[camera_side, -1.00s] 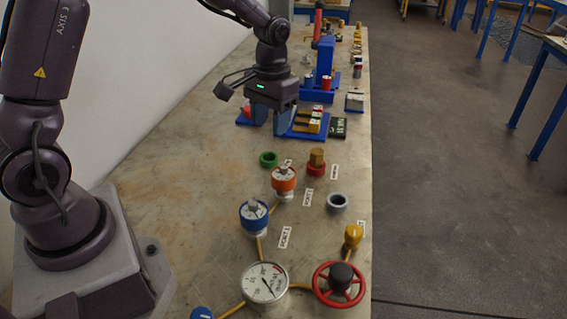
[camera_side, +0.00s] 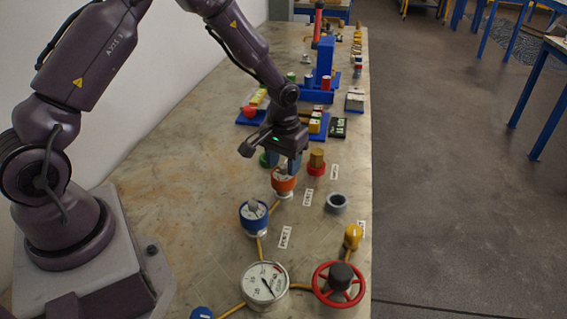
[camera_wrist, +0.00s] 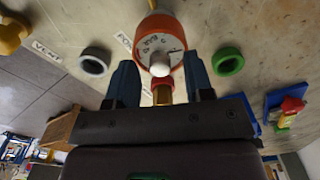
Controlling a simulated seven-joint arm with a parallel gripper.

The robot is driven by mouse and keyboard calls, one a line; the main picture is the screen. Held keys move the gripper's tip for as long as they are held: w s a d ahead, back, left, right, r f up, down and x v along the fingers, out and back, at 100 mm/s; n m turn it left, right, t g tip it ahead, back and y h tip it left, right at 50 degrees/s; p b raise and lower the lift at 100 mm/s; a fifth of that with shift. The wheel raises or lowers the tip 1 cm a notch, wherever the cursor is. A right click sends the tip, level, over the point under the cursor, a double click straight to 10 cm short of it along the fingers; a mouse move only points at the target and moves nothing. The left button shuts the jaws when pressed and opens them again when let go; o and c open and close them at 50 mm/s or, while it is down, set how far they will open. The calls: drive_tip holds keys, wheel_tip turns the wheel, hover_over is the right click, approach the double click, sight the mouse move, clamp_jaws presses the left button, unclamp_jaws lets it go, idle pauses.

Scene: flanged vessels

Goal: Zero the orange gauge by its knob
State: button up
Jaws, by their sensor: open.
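The orange gauge (camera_side: 284,184) stands upright on the bench at the end of a yellow pipe, with a pale dial on top. In the wrist view the orange gauge (camera_wrist: 152,28) lies ahead of the fingers. Its whitish round knob (camera_wrist: 160,69) shows in the gap between the fingertips. My gripper (camera_side: 284,167) is above the gauge, pointing down, and hides much of its top in the side view. In the wrist view my gripper (camera_wrist: 160,72) is open, with one blue finger on each side of the knob. I cannot tell whether either finger touches it.
A blue gauge (camera_side: 254,217) and a large white dial (camera_side: 264,286) stand nearer the camera. A green ring (camera_side: 265,160), a red fitting with a brown top (camera_side: 316,162) and a grey ring (camera_side: 337,203) are close around. The bench (camera_side: 180,190) to the left is clear.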

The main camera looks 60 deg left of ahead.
drive_tip(key=shift+f, duration=0.35)
clamp_jaws()
